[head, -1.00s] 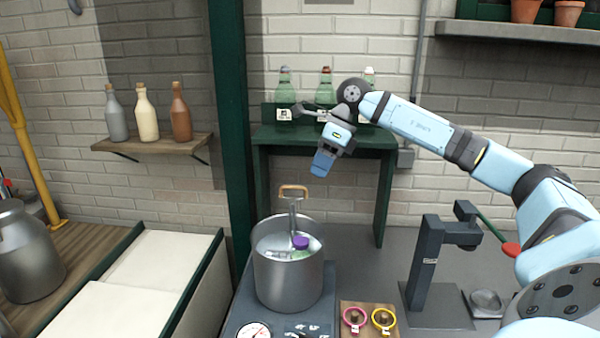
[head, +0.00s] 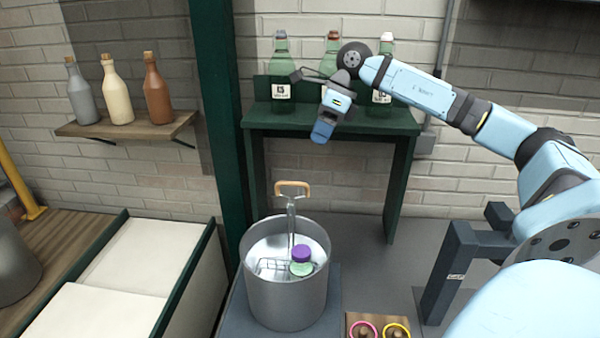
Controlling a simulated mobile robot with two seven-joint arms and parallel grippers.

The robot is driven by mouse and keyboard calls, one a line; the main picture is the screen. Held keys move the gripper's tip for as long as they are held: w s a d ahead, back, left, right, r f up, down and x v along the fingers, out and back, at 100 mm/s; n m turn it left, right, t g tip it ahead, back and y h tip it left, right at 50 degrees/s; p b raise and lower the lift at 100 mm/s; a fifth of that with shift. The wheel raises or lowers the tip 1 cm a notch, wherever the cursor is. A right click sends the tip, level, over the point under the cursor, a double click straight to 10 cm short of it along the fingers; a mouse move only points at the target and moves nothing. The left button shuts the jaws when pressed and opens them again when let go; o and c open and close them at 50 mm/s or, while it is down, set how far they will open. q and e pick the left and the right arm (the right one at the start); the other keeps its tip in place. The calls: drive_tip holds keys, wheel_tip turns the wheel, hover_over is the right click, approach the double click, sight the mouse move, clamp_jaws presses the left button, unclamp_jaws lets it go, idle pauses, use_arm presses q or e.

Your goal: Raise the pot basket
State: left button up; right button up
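A large grey metal pot (head: 284,300) stands on a dark unit in the lower middle. The pot basket (head: 272,266) is a wire basket inside it, with an upright metal stem and an orange-tan handle (head: 293,184) rising above the rim. A jar with a purple lid (head: 301,254) sits in the pot, apparently in the basket; the basket's lower part is hidden by the pot wall. My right gripper (head: 322,132) hangs above and slightly right of the handle, apart from it. Its fingers are too small and edge-on to tell open from shut. My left gripper is out of view.
A green stand (head: 330,122) behind the pot holds several bottles. A wall shelf (head: 130,127) with three bottles is at the left. A green post (head: 222,130) rises left of the pot. Pink (head: 363,330) and yellow (head: 396,330) rings lie at the front right, near a dark press (head: 455,275).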

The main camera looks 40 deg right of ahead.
drive_tip(key=p+x, duration=0.2)
drive_tip(key=x, duration=0.8)
drive_tip(key=shift+w+a+f, duration=0.1)
drive_tip(key=shift+a+f, duration=0.1)
drive_tip(key=shift+f, duration=0.15)
drive_tip(key=shift+w+a+f, duration=0.1)
drive_tip(key=shift+a+f, duration=0.05)
drive_tip(key=shift+f, duration=0.3)
clamp_jaws()
